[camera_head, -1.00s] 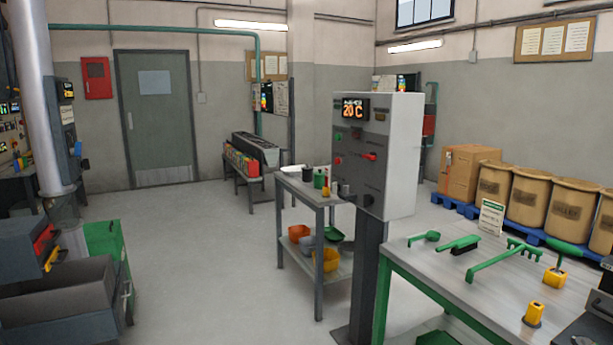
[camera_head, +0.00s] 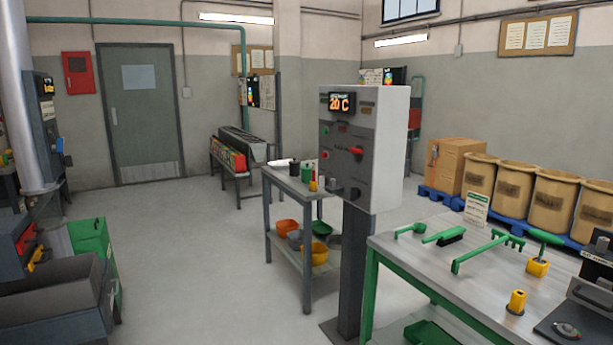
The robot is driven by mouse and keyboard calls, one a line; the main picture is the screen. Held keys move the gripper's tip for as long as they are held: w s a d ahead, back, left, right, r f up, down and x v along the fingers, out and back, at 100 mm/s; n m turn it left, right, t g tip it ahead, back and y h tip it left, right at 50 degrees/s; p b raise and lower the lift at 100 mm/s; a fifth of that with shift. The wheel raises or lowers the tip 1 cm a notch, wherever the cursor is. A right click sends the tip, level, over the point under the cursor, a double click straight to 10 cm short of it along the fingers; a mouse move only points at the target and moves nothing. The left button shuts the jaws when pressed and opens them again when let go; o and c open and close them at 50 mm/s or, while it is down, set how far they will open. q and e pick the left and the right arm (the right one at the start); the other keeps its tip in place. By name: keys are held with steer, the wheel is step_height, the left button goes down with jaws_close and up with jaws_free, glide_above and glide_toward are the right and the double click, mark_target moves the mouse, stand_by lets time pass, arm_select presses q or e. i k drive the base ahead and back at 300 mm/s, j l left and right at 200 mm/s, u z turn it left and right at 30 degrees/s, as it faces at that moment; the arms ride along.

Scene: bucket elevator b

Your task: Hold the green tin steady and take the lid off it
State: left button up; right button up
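A small green tin (camera_head: 306,172) stands upright on the grey metal table (camera_head: 283,178) in the middle distance, partly beside the control post. A dark pot or tin (camera_head: 294,167) stands just left of it, and a small yellow item (camera_head: 313,186) is in front. The tin is too small here to make out its lid clearly. Neither of my grippers is in view.
The control post (camera_head: 362,150) stands close in front of the table's right side. A bench (camera_head: 440,275) with green tools and yellow items fills the right. A dark trough and green bin (camera_head: 95,240) stand at left. The floor (camera_head: 190,260) between is clear.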

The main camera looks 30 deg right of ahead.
mark_target(305, 175)
steer(key=i+z, duration=0.2)
steer(key=i, duration=1.1)
steer(key=i+z, duration=0.2)
steer(key=i, duration=0.3)
steer(key=i+j+z, duration=0.15)
steer(key=i, duration=0.35)
steer(key=i+j+z, duration=0.2)
steer(key=i, duration=0.25)
steer(key=i+j+z, duration=0.15)
steer(key=i+j, duration=0.15)
steer(key=i, duration=0.2)
